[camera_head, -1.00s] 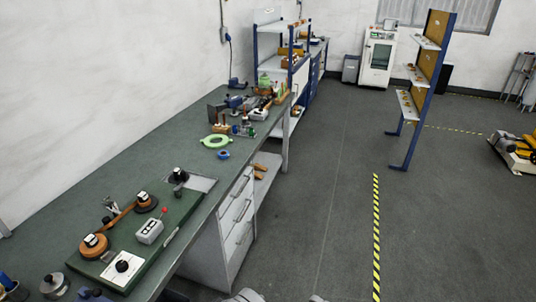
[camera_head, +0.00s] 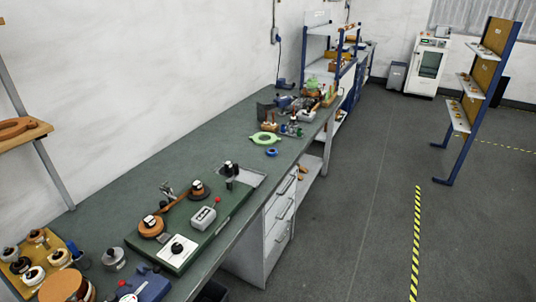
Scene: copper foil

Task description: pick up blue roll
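A small blue roll (camera_head: 272,152) lies flat on the green workbench (camera_head: 215,138), near its front edge. It sits just in front of a light green ring (camera_head: 264,138). Neither of my grippers shows in the head view.
A green machine plate (camera_head: 205,225) with copper foil spools and a grey switch box lies nearer on the bench. Tools and small parts (camera_head: 293,105) crowd the bench behind the ring. White drawers (camera_head: 279,215) stand under the bench. The floor right of it is open, with a yellow-black stripe (camera_head: 416,240).

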